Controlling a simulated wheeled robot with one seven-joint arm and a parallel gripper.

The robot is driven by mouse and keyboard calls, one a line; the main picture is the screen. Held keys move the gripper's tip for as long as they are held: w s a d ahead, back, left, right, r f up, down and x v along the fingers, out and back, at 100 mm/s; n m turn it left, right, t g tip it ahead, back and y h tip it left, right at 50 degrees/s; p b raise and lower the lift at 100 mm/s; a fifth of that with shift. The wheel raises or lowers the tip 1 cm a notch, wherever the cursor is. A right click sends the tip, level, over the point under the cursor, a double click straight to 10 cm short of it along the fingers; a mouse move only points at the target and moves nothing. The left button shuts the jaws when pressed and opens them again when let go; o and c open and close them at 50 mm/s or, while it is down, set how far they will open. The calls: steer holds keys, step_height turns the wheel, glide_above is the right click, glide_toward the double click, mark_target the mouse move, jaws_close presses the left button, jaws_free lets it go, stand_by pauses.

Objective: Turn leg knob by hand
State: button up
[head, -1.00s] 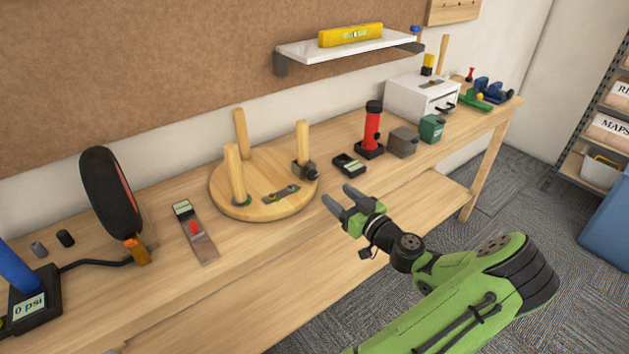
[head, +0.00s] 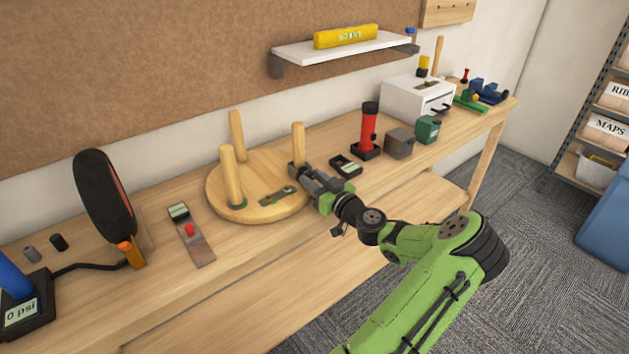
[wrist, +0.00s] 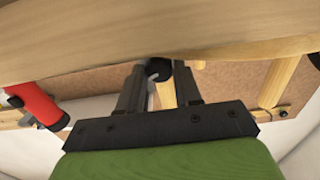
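A round wooden stool seat (head: 222,211) lies upside down on the bench with three legs pointing up. A dark knob fitting (head: 297,166) sits at the foot of the right-hand leg (head: 298,143). My gripper (head: 307,178) reaches to this fitting from the front right. In the wrist view the round black knob (wrist: 158,68) sits between my two fingertips, which appear closed in against its sides. In the head view my fingers hide part of the fitting.
A small dark tray (head: 346,167) and a red cylinder (head: 369,127) stand close to the right of my gripper. A strip with a red button (head: 190,229) lies left of the seat. The bench front edge is clear.

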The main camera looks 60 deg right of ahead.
steer(key=shift+c, duration=1.1)
steer(key=shift+m+p, duration=0.45)
steer(key=shift+m, duration=1.15)
steer(key=o, duration=1)
steer(key=shift+o, duration=0.2)
steer(key=p+v, duration=0.1)
steer(key=v, duration=1.4)
steer(key=shift+s+a, duration=0.2)
steer(key=shift+s, duration=0.2)
